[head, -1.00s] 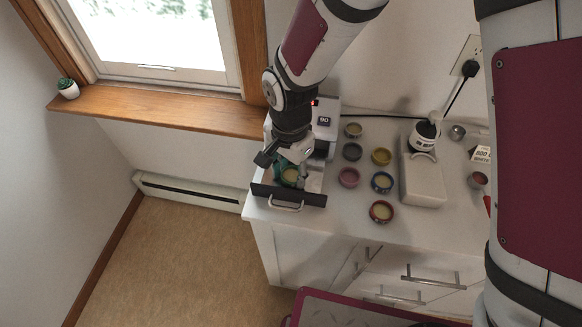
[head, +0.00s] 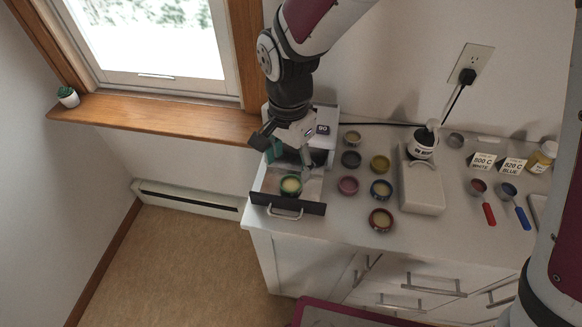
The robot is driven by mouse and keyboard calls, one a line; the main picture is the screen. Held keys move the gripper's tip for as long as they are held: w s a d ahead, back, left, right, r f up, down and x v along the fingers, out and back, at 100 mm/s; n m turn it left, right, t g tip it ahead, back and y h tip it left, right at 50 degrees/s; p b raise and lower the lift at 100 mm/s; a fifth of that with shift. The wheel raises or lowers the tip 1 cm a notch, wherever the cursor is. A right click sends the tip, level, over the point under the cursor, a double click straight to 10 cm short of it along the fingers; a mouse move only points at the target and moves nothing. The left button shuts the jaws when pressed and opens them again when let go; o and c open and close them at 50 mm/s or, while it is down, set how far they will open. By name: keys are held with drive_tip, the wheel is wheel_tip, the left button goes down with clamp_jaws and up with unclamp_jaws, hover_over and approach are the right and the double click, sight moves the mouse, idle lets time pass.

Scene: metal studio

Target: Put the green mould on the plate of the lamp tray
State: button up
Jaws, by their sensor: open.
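The green mould (head: 291,186), a small round cup with pale yellow contents, stands upright in the pulled-out tray of the lamp unit, near its front. The lamp tray (head: 315,190) has a dark front with a light handle. Its plate is hard to make out under the mould. My gripper (head: 290,158) is open and empty just behind and above the mould, with its fingers apart. It appears clear of the mould. The lamp unit (head: 324,118), a pale box with a "90" display, stands behind and is partly hidden by my gripper.
Label cards (head: 483,162) and spoons (head: 484,205) lie farther right.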

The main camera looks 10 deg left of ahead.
drive_tip(key=s+d+r+n+t, duration=0.1)
drive_tip(key=d+r+n+t, duration=0.1)
drive_tip(key=d+r, duration=1.4)
drive_tip(key=s+d+r+n+t, duration=0.2)
drive_tip(key=s+d+r+n, duration=0.1)
drive_tip(key=s+d, duration=0.8)
drive_tip(key=d, duration=0.2)
drive_tip(key=shift+s+d+r, duration=0.2)
drive_tip(key=shift+s+d, duration=0.2)
drive_tip(key=shift+c, duration=0.5)
